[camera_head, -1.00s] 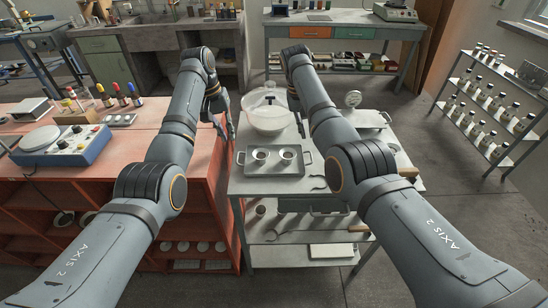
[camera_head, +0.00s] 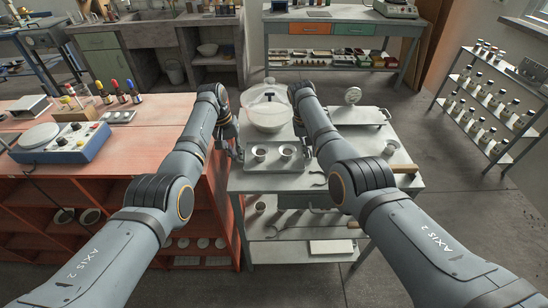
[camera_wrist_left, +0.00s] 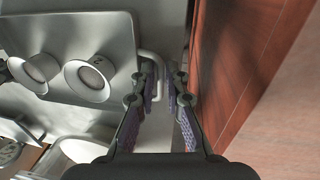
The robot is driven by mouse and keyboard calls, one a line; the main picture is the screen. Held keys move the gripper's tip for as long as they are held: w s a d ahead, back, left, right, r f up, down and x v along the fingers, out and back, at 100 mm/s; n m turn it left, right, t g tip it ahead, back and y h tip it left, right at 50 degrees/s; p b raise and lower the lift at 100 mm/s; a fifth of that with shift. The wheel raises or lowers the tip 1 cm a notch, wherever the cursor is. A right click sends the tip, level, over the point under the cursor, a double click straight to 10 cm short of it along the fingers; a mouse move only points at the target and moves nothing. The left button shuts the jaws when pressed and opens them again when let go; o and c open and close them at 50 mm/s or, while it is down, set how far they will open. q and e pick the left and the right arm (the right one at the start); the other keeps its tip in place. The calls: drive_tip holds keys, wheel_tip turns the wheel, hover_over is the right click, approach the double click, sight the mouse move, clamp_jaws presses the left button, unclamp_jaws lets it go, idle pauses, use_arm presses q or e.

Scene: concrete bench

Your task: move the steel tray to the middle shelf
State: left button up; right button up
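The steel tray (camera_head: 272,167) is a shallow grey tray with side handles, lying flat on the cart top with two small cups (camera_head: 259,153) (camera_head: 285,151) on it. It also shows in the left wrist view (camera_wrist_left: 105,28). My left gripper (camera_head: 238,154) is at the tray's left handle. In the left wrist view its fingers (camera_wrist_left: 162,78) are apart, with the handle (camera_wrist_left: 157,82) between them; contact is unclear. My right gripper (camera_head: 304,138) is near the tray's right end, mostly hidden by its own arm, so its fingers cannot be made out.
The cart (camera_head: 240,184) has a lower shelf (camera_head: 285,250) with tools and a flat white item. A large clear bowl (camera_head: 268,117) stands behind the tray. A red bench (camera_head: 150,150) stands close on the left. A scale (camera_head: 352,112) stands at the cart's right.

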use_arm(q)
drive_tip(key=shift+c, duration=0.2)
clamp_jaws()
use_arm(e)
clamp_jaws()
use_arm(q)
drive_tip(key=shift+r, duration=0.1)
use_arm(e)
drive_tip(key=shift+r, duration=0.15)
